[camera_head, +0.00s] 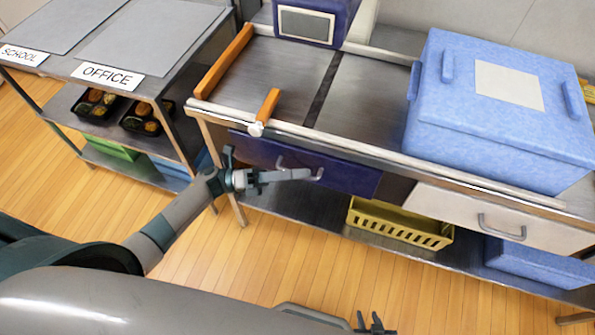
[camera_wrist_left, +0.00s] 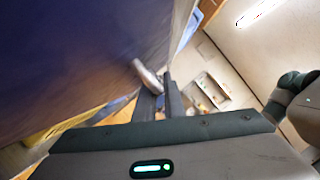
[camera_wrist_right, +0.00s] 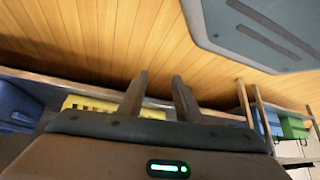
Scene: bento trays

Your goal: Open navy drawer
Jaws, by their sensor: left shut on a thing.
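The navy drawer (camera_head: 345,176) is set under the left part of the metal counter. Its front fills the upper left of the left wrist view (camera_wrist_left: 70,60). Its grey handle (camera_head: 284,160) sticks out from the front; the handle also shows between my fingertips in the left wrist view (camera_wrist_left: 147,76). My left gripper (camera_head: 308,174) is shut on the handle, its arm reaching in from the left. I cannot tell whether the drawer stands slightly out from the counter. My right gripper (camera_head: 372,324) is low at the bottom edge, and its fingers are apart and empty in the right wrist view (camera_wrist_right: 160,85).
A pale drawer (camera_head: 470,213) with a handle lies to the right. A blue box (camera_head: 440,130) and orange-topped rails (camera_head: 223,62) are on the counter. A yellow basket (camera_head: 400,225) stands on the lower shelf. A shelf unit labelled OFFICE (camera_head: 107,75) is at left. Wooden floor in front is clear.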

